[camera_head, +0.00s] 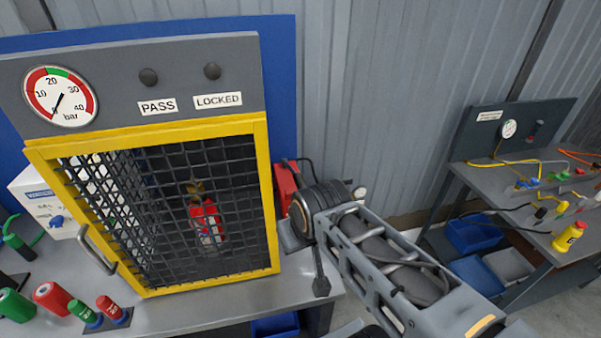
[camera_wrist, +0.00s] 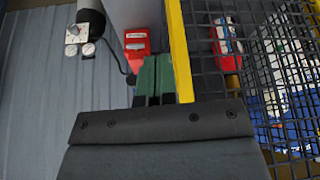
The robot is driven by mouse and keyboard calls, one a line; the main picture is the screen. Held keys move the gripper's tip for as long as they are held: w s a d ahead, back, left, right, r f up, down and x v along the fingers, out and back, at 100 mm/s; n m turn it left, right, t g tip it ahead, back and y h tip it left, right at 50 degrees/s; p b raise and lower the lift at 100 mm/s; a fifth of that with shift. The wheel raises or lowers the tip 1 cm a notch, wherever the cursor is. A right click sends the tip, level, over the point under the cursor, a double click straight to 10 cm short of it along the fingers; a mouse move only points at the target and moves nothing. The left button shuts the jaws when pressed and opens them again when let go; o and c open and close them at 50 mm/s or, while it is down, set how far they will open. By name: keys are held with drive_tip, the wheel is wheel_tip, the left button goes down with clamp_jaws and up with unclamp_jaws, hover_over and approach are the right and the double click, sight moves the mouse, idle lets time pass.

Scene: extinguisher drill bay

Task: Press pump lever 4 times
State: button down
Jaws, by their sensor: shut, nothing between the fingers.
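A red box-shaped unit (camera_head: 286,188) stands just right of the yellow-framed cage, partly hidden by my arm. In the wrist view a red unit (camera_wrist: 136,45) with a white label sits ahead of my gripper. My gripper (camera_wrist: 153,76) is shut and empty, its green fingers together between that red unit and the yellow cage post. I cannot tell whether the fingers touch either. A dark rod with a black end (camera_head: 321,286) hangs below my wrist in the head view. I cannot tell whether it is the pump lever, and no other lever shows clearly.
The mesh cage (camera_head: 200,124) holds a red extinguisher (camera_head: 207,222). Above it are a pressure gauge (camera_head: 60,95), a PASS sign (camera_head: 158,106) and a LOCKED sign (camera_head: 217,101). Green and red cylinders lie at the bench's left. A second bench (camera_head: 476,183) stands right.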

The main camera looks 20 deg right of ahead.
drive_tip(key=w+d+r+b, duration=0.2)
drive_tip(key=w+d+r, duration=0.1)
drive_tip(key=w, duration=0.3)
drive_tip(key=w+d+r+m+g+b, duration=0.1)
drive_tip(key=w+d+r+b, duration=0.1)
drive_tip(key=w+d+r, duration=0.2)
drive_tip(key=w+d+r+m+g+b, duration=0.1)
drive_tip(key=w+d+r, duration=0.3)
drive_tip(key=w, duration=0.5)
drive_tip(key=shift+w+d+b, duration=0.3)
drive_tip(key=shift+d+b, duration=0.2)
drive_tip(key=shift+b, duration=0.1)
hover_over(302, 181)
drive_tip(key=f, duration=1.1)
drive_tip(key=shift+s+d+f, duration=0.15)
drive_tip(key=shift+s+f, duration=0.1)
drive_tip(key=shift+s, duration=0.1)
drive_tip(key=shift+s+a+f, duration=0.15)
drive_tip(key=shift+a+f, duration=0.05)
drive_tip(key=shift+f, duration=0.8)
